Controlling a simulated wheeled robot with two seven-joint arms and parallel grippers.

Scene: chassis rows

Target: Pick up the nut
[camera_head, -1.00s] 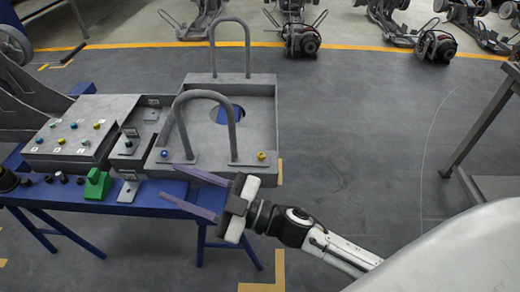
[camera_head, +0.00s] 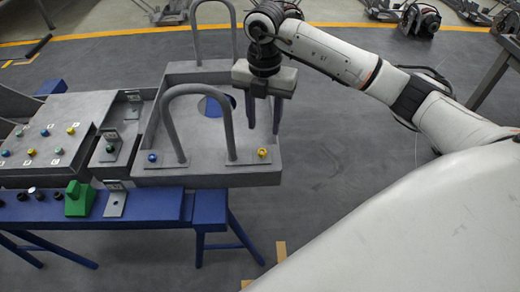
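My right gripper (camera_head: 264,128) is open and empty, pointing down over the right side of the grey tray-like fixture (camera_head: 205,176). A yellow nut (camera_head: 262,153) sits on the right foot plate of the front bent-pipe handle (camera_head: 198,90), a little below the fingertips in the picture and apart from them. A blue nut (camera_head: 152,157) sits on that handle's left foot plate. Several small coloured nuts stand on the grey panel (camera_head: 40,150). The task does not say which nut. My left gripper is not in view.
The fixture stands on a blue bench (camera_head: 150,212). A second pipe handle (camera_head: 197,35) rises at the back. A green block (camera_head: 78,199) and several dark knobs (camera_head: 37,194) are on the front edge.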

